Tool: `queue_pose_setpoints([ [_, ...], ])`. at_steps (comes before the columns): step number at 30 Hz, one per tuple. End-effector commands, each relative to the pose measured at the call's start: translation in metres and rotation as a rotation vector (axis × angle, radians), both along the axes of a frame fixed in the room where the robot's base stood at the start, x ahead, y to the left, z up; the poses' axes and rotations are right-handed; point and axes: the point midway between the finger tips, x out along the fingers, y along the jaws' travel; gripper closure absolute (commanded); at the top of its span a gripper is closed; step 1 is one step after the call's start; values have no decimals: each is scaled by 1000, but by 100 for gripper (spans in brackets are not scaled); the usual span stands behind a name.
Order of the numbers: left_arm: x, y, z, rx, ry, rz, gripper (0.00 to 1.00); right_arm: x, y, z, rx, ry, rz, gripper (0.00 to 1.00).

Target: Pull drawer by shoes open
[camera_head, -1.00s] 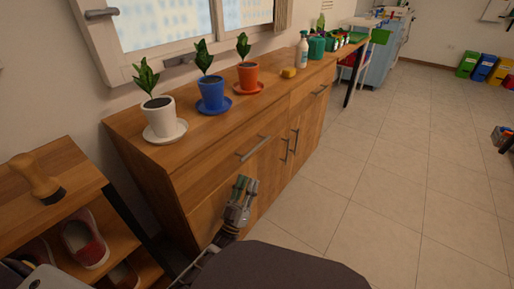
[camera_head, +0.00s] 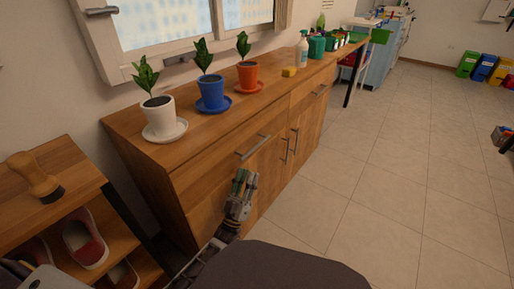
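The wooden sideboard has a wide drawer (camera_head: 207,168) at its near end, beside the shoe rack. The drawer front looks flush with the cabinet. Its metal bar handle (camera_head: 254,147) runs along the front. My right gripper is not in view.
Plants in white (camera_head: 159,117), blue (camera_head: 211,94) and orange (camera_head: 248,76) pots stand on the sideboard top, with a yellow sponge (camera_head: 289,72) and a spray bottle (camera_head: 303,50). A brush (camera_head: 36,178) lies on the rack.

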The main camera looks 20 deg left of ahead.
Motion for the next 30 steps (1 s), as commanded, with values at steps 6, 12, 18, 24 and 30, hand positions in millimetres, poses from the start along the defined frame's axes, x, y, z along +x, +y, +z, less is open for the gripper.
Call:
queue_pose_setpoints([
  [6,21,-3,20,-2,-4,0,68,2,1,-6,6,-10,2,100],
  [12,39,-6,39,-2,-5,0,68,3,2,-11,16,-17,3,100],
  [18,58,-9,56,0,-3,0,68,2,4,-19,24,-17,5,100],
  [24,73,-11,71,0,-3,0,68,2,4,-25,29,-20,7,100],
  [30,80,-13,78,-1,-2,0,68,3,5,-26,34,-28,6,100],
])
